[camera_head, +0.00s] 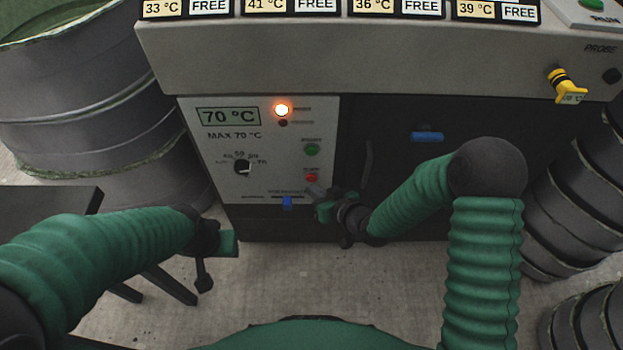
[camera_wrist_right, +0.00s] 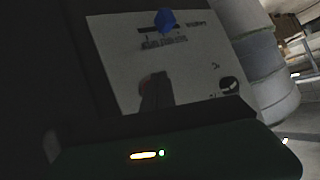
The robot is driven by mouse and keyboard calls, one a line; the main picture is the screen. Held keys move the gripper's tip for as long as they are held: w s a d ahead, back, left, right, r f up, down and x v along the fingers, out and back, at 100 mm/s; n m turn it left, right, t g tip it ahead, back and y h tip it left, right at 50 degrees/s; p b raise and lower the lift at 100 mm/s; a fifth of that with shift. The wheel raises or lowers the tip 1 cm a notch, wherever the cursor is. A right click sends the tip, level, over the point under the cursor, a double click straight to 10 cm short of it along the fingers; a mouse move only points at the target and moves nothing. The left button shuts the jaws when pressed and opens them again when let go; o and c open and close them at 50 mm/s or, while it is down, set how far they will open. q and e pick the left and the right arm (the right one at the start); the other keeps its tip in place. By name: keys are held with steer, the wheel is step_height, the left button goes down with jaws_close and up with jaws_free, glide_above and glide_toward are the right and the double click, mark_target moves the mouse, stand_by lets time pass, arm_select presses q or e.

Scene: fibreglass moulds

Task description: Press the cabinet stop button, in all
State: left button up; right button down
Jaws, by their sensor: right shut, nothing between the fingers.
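The cabinet's white control panel (camera_head: 215,150) faces me with a red button (camera_head: 311,178), which I take for the stop button, below a green button (camera_head: 312,150). My right gripper (camera_head: 317,193) is shut and empty, its tips just below the red button. In the right wrist view, the dark fingers (camera_wrist_right: 155,92) overlap the panel (camera_wrist_right: 120,45), with a faint reddish patch at their tips; I cannot tell whether they touch the button. My left gripper (camera_head: 222,243) hangs low in front of the cabinet's left corner; its jaw state is unclear.
An orange lamp (camera_head: 282,110) is lit beside the 70 °C display (camera_head: 228,116). A black knob (camera_head: 242,167) and a blue slider (camera_head: 287,202) sit near the red button. Drums (camera_head: 85,90) stand left, dark ribbed containers (camera_head: 575,200) right.

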steer(key=shift+w, duration=0.15)
stand_by(0.5)
steer(key=shift+w, duration=0.25)
steer(key=shift+w, duration=0.45)
stand_by(0.7)
steer(key=shift+r, duration=0.1)
steer(key=shift+s+p, duration=0.3)
steer(key=shift+s, duration=0.55)
steer(key=s, duration=0.5)
stand_by(0.6)
